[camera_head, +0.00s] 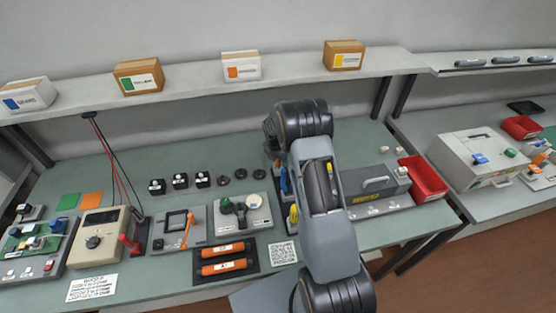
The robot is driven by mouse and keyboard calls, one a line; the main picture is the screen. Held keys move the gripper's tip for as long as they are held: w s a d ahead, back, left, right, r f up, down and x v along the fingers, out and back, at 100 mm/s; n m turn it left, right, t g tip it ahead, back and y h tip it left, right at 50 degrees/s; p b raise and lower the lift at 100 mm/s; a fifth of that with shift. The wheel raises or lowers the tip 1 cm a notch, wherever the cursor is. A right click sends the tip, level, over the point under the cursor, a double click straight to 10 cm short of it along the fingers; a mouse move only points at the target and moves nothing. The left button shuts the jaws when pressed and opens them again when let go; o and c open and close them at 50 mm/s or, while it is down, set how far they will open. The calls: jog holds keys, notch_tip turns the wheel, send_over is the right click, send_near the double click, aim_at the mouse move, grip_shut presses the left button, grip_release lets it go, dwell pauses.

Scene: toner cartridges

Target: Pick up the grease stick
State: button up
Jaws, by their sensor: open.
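I cannot pick out the grease stick for sure. Small upright items with a blue handle (283,180) and a yellow handle (294,214) stand just left of my arm, partly hidden by it. Two orange cylinders with white labels, an upper one (223,249) and a lower one (224,267), lie in a black holder at the front of the bench. My arm rises through the middle of the view and covers part of the bench. My gripper is hidden behind the arm, so its fingers do not show.
The green-topped bench (120,178) holds a beige meter (98,238), a grey unit with an orange lever (178,232), several black blocks and a red bin (422,180). A shelf (190,91) with several boxes runs above. A second bench stands at right.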

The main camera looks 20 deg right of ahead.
jog(key=shift+f, duration=0.1)
grip_shut()
dwell(0.5)
